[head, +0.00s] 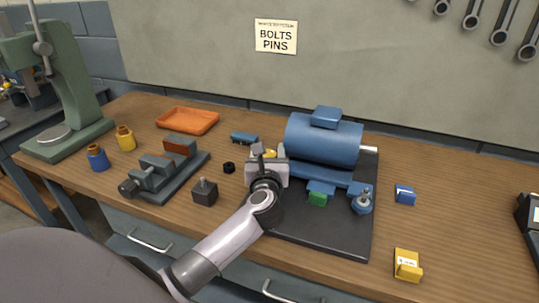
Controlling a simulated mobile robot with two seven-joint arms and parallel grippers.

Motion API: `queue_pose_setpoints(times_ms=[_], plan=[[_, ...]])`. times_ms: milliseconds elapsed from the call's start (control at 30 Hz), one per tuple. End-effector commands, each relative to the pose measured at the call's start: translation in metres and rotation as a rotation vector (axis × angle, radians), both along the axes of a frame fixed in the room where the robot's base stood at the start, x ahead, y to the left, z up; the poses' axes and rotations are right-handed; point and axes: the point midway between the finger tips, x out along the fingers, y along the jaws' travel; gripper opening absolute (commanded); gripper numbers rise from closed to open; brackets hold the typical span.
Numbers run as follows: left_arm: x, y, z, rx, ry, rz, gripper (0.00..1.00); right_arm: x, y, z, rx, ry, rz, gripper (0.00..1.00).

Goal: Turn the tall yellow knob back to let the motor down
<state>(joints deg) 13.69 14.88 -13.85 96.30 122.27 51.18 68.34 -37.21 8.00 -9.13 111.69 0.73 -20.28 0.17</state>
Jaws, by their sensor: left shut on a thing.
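The blue motor (323,141) sits on a dark base plate (330,239) on the workbench. My left gripper (267,158) is at the left end of the motor, over the place of the tall yellow knob (271,153). It is shut on the knob, of which only a small yellow patch shows. The gripper hides the rest of the knob and what is under it. I cannot tell how far the knob is turned or whether the motor touches its supports. My right gripper is out of view.
A blue-grey knob (362,201) and a green block (317,199) are at the motor's front. A vise (160,172), a small dark block (205,192) and an orange tray (187,121) are left. A yellow box (407,265) and blue box (405,195) are right.

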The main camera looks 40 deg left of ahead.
Motion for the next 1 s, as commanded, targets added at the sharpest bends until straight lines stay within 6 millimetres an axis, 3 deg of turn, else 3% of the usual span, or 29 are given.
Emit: queue_pose_setpoints(times_ms=[500, 1000], plan=[[-0.003, 0.004, -0.001, 0.012, -0.001, 0.328, 0.25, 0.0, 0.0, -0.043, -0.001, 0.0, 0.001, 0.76], [-0.004, 0.006, 0.003, 0.017, -0.003, 0.387, 0.25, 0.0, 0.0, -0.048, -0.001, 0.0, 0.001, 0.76]])
